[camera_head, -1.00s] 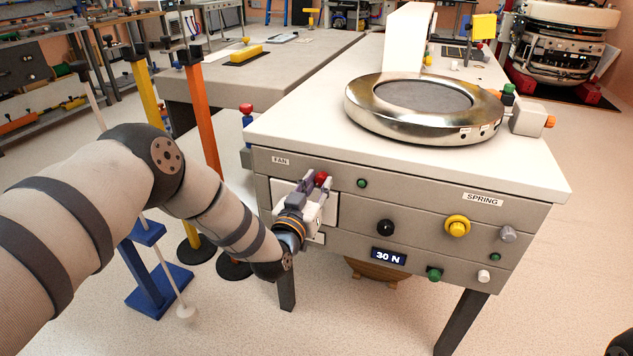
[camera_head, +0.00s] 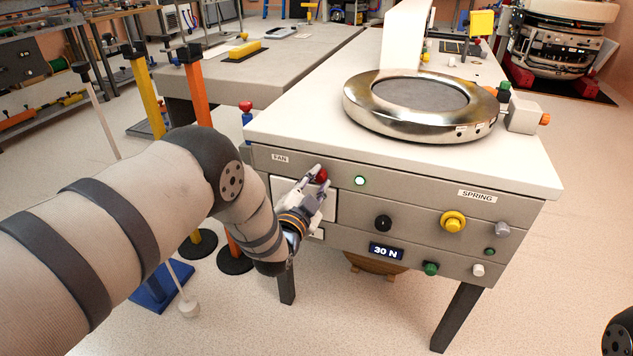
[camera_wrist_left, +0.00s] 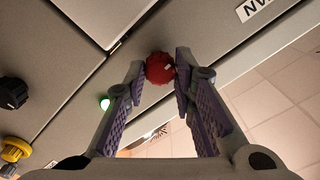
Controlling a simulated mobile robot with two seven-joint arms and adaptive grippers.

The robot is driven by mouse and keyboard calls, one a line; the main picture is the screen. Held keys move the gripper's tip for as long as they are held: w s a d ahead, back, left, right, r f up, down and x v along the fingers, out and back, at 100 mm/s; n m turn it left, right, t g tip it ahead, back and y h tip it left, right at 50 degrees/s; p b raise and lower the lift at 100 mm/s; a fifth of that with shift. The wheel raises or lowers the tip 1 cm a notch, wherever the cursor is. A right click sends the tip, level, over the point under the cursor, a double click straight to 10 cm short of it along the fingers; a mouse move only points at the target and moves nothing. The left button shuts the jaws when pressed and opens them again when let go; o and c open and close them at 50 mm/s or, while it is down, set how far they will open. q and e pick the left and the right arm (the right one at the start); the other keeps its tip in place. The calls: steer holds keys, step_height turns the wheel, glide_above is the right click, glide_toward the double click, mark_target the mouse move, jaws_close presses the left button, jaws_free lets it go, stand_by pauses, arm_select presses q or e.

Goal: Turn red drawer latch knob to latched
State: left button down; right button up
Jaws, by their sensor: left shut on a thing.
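The red drawer latch knob (camera_head: 321,175) sits on the front panel of the bench, at the upper right of the white drawer front (camera_head: 327,203). In the left wrist view the red knob (camera_wrist_left: 160,68) lies between the fingertips, with a small pale mark on its face. My left gripper (camera_head: 315,176) is shut on the knob, one finger on each side of it; its purple-padded fingers also show in the left wrist view (camera_wrist_left: 158,75). A small green light (camera_head: 360,181) is lit just right of the knob. My right gripper is not seen.
A metal ring (camera_head: 420,104) lies on top. Orange (camera_head: 197,100) and yellow posts stand left, near my arm.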

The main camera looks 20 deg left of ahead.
arm_select(q)
steer(key=shift+f+m, duration=0.15)
steer(key=shift+m, duration=0.35)
steer(key=c, duration=1.3)
jaws_free()
steer(key=shift+a, duration=0.1)
steer(key=shift+c, duration=0.2)
steer(key=shift+s, duration=0.1)
steer(key=s, duration=1.2)
steer(key=shift+a, duration=0.15)
steer(key=shift+w, duration=0.1)
